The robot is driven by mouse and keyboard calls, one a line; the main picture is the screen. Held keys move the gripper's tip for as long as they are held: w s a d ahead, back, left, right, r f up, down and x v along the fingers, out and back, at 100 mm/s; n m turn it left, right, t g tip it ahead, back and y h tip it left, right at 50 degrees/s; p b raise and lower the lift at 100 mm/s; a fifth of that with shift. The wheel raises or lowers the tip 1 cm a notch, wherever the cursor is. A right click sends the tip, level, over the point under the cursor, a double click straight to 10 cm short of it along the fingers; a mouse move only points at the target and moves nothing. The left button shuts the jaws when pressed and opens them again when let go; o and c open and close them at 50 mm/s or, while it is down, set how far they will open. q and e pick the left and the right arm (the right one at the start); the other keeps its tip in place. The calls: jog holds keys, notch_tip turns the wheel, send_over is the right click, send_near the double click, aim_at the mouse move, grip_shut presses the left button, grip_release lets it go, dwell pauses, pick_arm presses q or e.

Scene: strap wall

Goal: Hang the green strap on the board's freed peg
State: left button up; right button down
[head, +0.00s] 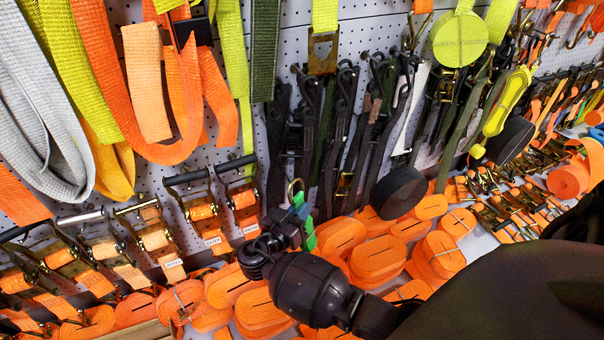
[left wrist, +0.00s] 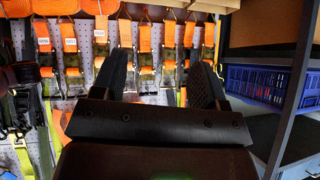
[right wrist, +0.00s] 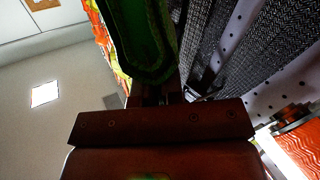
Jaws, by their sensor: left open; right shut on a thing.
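The green strap (head: 310,238) is in my right gripper (head: 292,222), which is shut on it. In the head view only a small green part shows beside the fingers, in front of the board's lower middle. In the right wrist view the green strap (right wrist: 146,62) hangs as a long loop at the fingers and hides much of them. The white perforated board (head: 352,38) stands behind, apart from the strap as far as I can tell. I cannot pick out an empty peg. My left gripper (left wrist: 160,80) is open and empty in the left wrist view, facing hanging orange straps.
Black straps (head: 340,125) hang behind and above my right gripper. A dark green strap (head: 265,50) hangs to their left. Ratchet buckles (head: 198,208) line the left, and rolled orange straps (head: 378,258) crowd below. A blue crate (left wrist: 262,86) sits on a shelf.

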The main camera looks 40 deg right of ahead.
jog(key=shift+w+d+f+b, duration=0.1)
jog(key=shift+w+d+b, duration=0.1)
jog(key=shift+w, duration=0.4)
jog(key=shift+w+d+f+b, duration=0.1)
jog(key=shift+w+d, duration=0.05)
jog(key=shift+w, duration=0.45)
jog(key=shift+w+f+b, duration=0.25)
jog(key=shift+b, duration=0.05)
pick_arm(q)
jog(key=shift+w+d+f+m+b, duration=0.1)
jog(key=shift+w+d+m+b, duration=0.15)
jog(key=shift+w+m+b, duration=0.15)
pick_arm(e)
jog(key=shift+w+d+f, duration=0.15)
jog(key=shift+w+f, duration=0.15)
jog(key=shift+w, duration=0.2)
pick_arm(q)
jog(key=shift+s+f, duration=0.1)
jog(key=shift+f, duration=0.05)
pick_arm(e)
jog(key=c, duration=1.2)
grip_release()
jog(key=shift+o, duration=0.2)
